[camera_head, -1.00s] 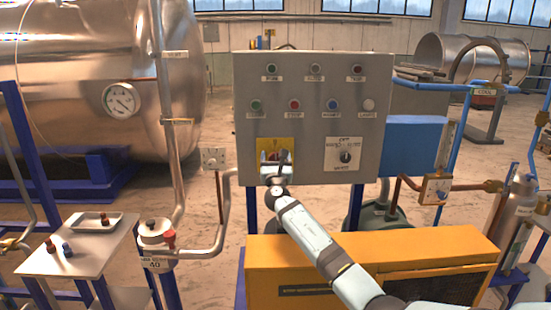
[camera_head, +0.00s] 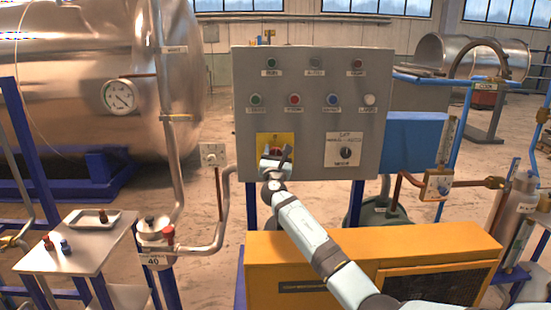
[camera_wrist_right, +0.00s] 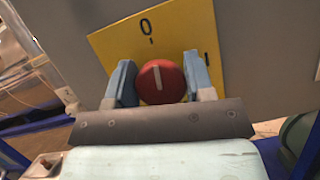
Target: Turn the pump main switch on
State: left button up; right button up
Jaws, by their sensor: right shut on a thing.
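The pump main switch is a red round knob (camera_wrist_right: 161,82) with a white line, on a yellow plate (camera_wrist_right: 112,48) marked 0 at the top and another mark to the right. The white line points roughly up toward the 0. In the head view the yellow plate (camera_head: 262,140) is at the lower left of the grey panel. My right gripper (camera_wrist_right: 161,84) is shut on the red knob, with one blue finger on each side. In the head view my right gripper (camera_head: 276,156) covers part of the switch. My left gripper is not in view.
The grey panel (camera_head: 311,85) carries several buttons and a black selector (camera_head: 346,152) right of the switch. A yellow-orange machine (camera_head: 430,246) stands below, under my right arm. Pipes and a small gauge box (camera_head: 213,154) are left of the panel. A side table (camera_head: 75,255) is at lower left.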

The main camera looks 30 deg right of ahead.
jog(key=m+b, duration=0.1)
jog(key=m+g+h+b, duration=0.1)
jog(key=m, duration=0.1)
jog(key=m+g+h+b, duration=0.1)
jog(key=m, duration=0.1)
jog(key=shift+f, duration=0.3)
jog(key=m+g+b, duration=0.1)
jog(key=m+b, duration=0.1)
jog(key=m, duration=0.1)
jog(key=shift+m+g+h, duration=0.4)
jog(key=shift+d+m+g+b, duration=0.1)
jog(key=shift+m+g+b, duration=0.45)
jog(key=shift+m, duration=0.65)
jog(key=m+g, duration=0.1)
jog(key=m, duration=0.2)
jog(key=shift+s+b, duration=0.1)
jog(key=shift+b, duration=0.3)
jog(key=m+g, duration=0.1)
jog(key=m, duration=0.1)
jog(key=m+g+y, duration=0.1)
jog(key=m, duration=0.2)
jog(key=shift+m, duration=0.3)
jog(key=o, duration=0.9)
